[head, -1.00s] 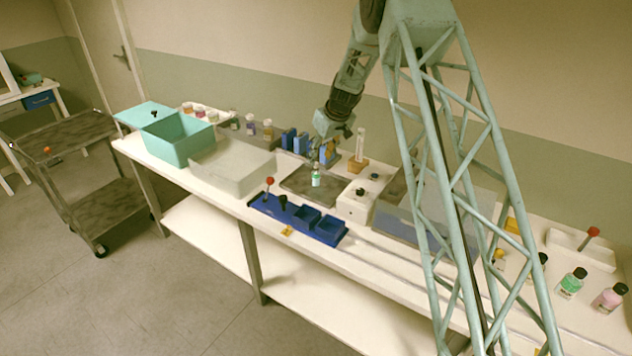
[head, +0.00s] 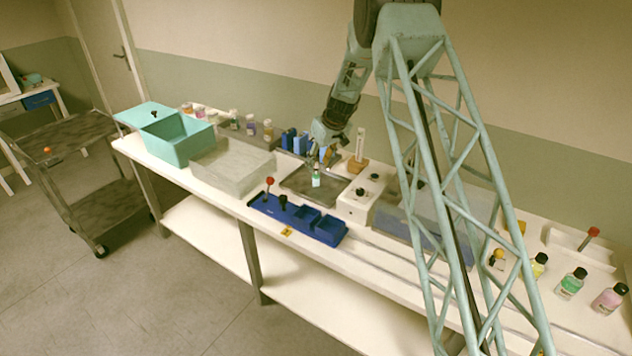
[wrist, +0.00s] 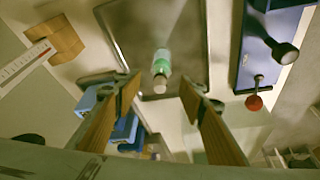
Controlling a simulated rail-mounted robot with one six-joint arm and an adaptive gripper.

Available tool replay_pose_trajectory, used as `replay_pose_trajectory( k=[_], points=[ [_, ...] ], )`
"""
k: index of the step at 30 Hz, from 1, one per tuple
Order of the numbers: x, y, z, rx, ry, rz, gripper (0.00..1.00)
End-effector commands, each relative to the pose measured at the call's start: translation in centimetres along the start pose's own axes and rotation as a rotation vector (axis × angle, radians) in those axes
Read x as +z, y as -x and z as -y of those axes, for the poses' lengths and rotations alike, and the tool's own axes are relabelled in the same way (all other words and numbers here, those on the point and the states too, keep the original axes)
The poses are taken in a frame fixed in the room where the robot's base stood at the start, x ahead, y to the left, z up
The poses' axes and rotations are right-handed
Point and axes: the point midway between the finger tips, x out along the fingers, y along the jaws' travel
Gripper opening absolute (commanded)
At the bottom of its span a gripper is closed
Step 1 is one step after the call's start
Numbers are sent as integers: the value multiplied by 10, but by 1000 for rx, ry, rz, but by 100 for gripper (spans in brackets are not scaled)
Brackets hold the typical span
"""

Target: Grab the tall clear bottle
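A small bottle with green contents, a pale label and a light cap (head: 316,178) stands on the dark tray (head: 300,187) in the head view. In the wrist view this bottle (wrist: 161,66) shows just beyond the gap between the fingertips, its cap towards me. I cannot tell whether it is the tall clear bottle. My gripper (wrist: 160,88) is open and empty, one finger to each side of the gap. In the head view my gripper (head: 322,157) is above and behind the bottle, near the tray's back edge.
Blue blocks (head: 289,138) stand behind the tray, and a wooden block with a thermometer-like strip (head: 359,150) is to its right. A blue rack (head: 290,217) lies in front, a white box (head: 358,200) at right. Several bottles (head: 250,125) line the back left.

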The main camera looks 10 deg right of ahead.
Motion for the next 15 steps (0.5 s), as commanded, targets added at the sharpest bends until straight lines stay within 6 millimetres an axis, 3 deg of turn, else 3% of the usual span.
replay_pose_trajectory(
  k=[6, 15],
  points=[
    [2, -23, 1, -1, 0, 1, 37],
    [2, -36, 1, -1, 0, 1, 37]
  ],
)
